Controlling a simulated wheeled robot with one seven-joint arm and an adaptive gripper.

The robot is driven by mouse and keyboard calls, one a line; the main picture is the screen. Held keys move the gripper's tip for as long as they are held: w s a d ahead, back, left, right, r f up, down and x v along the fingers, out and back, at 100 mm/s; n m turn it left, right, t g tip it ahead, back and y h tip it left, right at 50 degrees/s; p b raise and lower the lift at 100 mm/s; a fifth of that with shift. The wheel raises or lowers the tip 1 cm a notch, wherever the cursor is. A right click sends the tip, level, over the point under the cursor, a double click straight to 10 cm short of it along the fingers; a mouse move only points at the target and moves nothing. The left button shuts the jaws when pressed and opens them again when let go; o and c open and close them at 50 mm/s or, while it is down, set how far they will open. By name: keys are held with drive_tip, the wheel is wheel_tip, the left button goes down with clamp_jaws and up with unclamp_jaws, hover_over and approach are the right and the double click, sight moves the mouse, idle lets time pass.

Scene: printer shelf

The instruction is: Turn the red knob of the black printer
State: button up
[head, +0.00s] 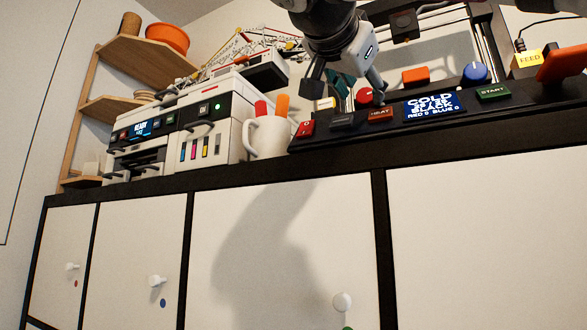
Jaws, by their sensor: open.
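The black printer (432,119) stands on top of the cabinet at the right, with a small blue screen on its front panel. Its red knob (364,97) sits on top of the panel, left of the screen. My gripper (344,97) comes down from above with its two fingers spread. One finger appears left of the red knob and the other overlaps its right side in the picture. I cannot tell whether either finger touches it. The blue knob (475,72) is farther right.
A white mug (268,137) with red and orange markers stands left of the black printer. A white printer (217,133) is farther left. An orange button (415,76) and a yellow FEED block (528,60) are near the knobs. White cabinet doors (480,240) fill the space below.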

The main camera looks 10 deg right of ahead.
drive_tip(key=v, duration=0.6)
drive_tip(key=shift+s, duration=0.15)
drive_tip(key=shift+a, duration=0.15)
